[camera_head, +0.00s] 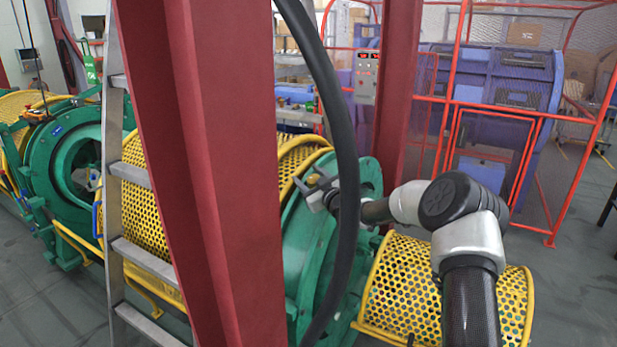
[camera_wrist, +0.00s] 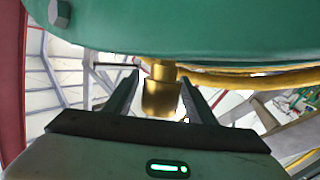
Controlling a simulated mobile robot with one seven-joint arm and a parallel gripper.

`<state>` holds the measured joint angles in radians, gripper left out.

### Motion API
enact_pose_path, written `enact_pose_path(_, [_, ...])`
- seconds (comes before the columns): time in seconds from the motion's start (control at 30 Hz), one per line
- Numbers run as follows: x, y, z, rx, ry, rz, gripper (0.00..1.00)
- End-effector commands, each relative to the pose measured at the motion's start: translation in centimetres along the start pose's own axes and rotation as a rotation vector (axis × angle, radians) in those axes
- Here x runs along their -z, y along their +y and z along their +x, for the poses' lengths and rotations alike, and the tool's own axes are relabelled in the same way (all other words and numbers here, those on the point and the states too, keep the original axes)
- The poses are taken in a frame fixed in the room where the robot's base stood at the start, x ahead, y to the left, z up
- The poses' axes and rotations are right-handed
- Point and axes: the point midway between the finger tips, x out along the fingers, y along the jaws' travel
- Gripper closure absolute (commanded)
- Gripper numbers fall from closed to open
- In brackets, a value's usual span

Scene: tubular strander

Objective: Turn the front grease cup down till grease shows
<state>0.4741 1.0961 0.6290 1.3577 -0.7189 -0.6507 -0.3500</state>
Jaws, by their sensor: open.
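The front grease cup (camera_wrist: 160,98) is a small brass-coloured cup on a narrower neck, below the edge of the green housing (camera_wrist: 200,30) in the wrist view. My gripper (camera_wrist: 160,82) is open, with one dark finger on each side of the cup. Narrow gaps show between the cup and both fingers, so it is not gripped. In the head view my gripper (camera_head: 311,183) reaches the top of the green ring housing (camera_head: 370,180), and a bit of yellow shows between its fingers. No grease can be made out on the cup.
A red steel column (camera_head: 215,180) and a thick black hose (camera_head: 345,130) stand in front of the machine in the head view. A ladder (camera_head: 113,200) is left of the column. Yellow perforated guards (camera_head: 400,280) flank the housing. A red mesh fence (camera_head: 450,110) stands behind.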

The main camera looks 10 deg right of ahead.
Motion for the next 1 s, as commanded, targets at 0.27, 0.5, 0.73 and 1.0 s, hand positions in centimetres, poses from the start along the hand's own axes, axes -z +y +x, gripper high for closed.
enact_pose_path(0.27, [0.03, 0.0, -0.02, 0.0, 0.0, 0.0, 0.88])
enact_pose_path(0.5, [-0.11, -0.12, -0.01, -0.014, 0.002, 0.003, 0.91])
enact_pose_path(0.73, [-0.55, -0.14, -0.01, -0.104, 0.004, 0.024, 0.91])
enact_pose_path(1.0, [-0.58, 0.45, -0.12, -0.313, 0.006, 0.072, 0.91])
